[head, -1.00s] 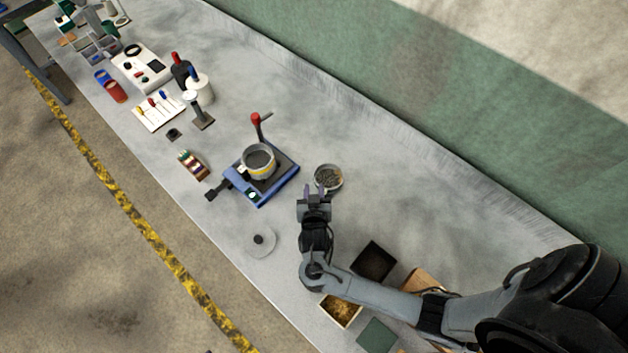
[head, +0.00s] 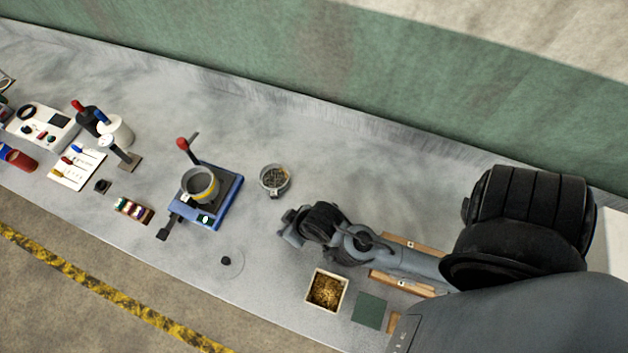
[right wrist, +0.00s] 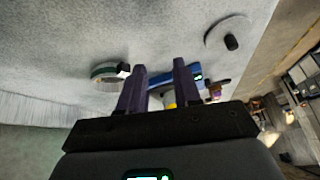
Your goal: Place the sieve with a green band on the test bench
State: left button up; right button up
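A round grey sieve (head: 275,179) with dark grains in it stands on the worktop. In the right wrist view this sieve (right wrist: 106,74) shows a green band and a small black block at its side. A second sieve (head: 201,186), with a yellow band, sits on a blue device (head: 217,213) to the left; whether this device is the test bench I cannot tell. My right gripper (head: 287,229) is just below the green-banded sieve in the head view, apart from it. In the right wrist view its fingers (right wrist: 160,76) are spread with nothing held. My left gripper is not in view.
A clear round lid (head: 227,261) with a black knob lies below the device. A box of grain (head: 327,291) and a green square (head: 369,311) are by the front edge. A red-knobbed lever (head: 184,145) rises behind the device. The worktop behind the green-banded sieve is clear.

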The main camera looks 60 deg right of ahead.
jog(key=s+d+r+n+g, duration=0.2)
jog(key=s+r, duration=0.1)
jog(key=s, duration=0.3)
jog(key=shift+s+r+n, duration=0.3)
jog(key=shift+s+n, duration=0.1)
jog(key=shift+a, duration=0.1)
